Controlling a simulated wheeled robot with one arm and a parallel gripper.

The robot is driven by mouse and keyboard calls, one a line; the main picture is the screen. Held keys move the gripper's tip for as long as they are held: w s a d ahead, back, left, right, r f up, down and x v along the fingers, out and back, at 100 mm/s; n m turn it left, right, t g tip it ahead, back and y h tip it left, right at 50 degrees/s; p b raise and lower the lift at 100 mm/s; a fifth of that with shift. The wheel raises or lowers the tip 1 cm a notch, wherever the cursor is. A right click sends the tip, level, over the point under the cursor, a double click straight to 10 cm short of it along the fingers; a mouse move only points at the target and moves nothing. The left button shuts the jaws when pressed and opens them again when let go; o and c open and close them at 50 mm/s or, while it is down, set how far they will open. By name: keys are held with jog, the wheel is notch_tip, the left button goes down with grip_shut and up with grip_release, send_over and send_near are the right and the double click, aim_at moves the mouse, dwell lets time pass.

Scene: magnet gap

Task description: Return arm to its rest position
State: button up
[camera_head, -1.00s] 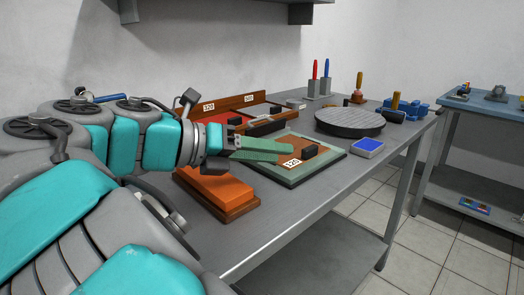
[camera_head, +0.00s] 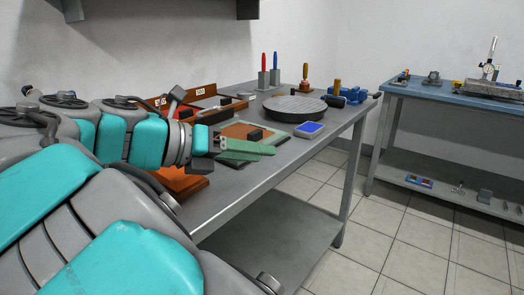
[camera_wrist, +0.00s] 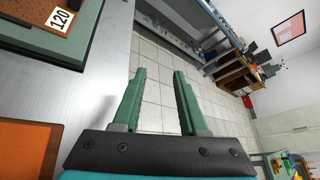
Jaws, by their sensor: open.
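My gripper (camera_head: 246,149) has green fingers and reaches out to the right over the grey workbench (camera_head: 240,185) in the head view. In the wrist view my gripper (camera_wrist: 160,100) shows its two fingers apart with nothing between them. Tiled floor shows past the fingertips there. My teal and grey arm stretches across the left of the head view and hides part of the bench.
An orange block (camera_head: 180,182) lies below my wrist. A green-edged board marked 120 (camera_wrist: 62,18) is close by. A round grey plate (camera_head: 295,108), a blue-topped box (camera_head: 309,129) and upright red and blue tools stand farther back. A second bench (camera_head: 440,92) is at right.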

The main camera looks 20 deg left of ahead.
jog(key=w+d+f+m+g, duration=0.25)
jog(key=d+f+m, duration=0.3)
jog(key=d, duration=0.65)
jog(key=w+d+f+m+g, duration=0.1)
jog(key=d+f+m+g, duration=0.4)
jog(key=d, duration=0.7)
jog(key=s+d+f+m+g+y, duration=0.2)
jog(key=s+d+f+m+g, duration=0.1)
jog(key=s+d+f+m, duration=0.55)
jog(key=s+d+f+m+g+y, duration=0.1)
jog(key=s+f+m+y, duration=0.2)
jog(key=s+f+m, duration=0.2)
jog(key=s+f+m+g+y, duration=0.1)
jog(key=s+f+m+y, duration=0.2)
jog(key=s+m, duration=0.7)
jog(key=shift+s+d+f+m+y, duration=0.25)
jog(key=shift+d+f+m+y, duration=0.1)
jog(key=shift+f+m, duration=0.6)
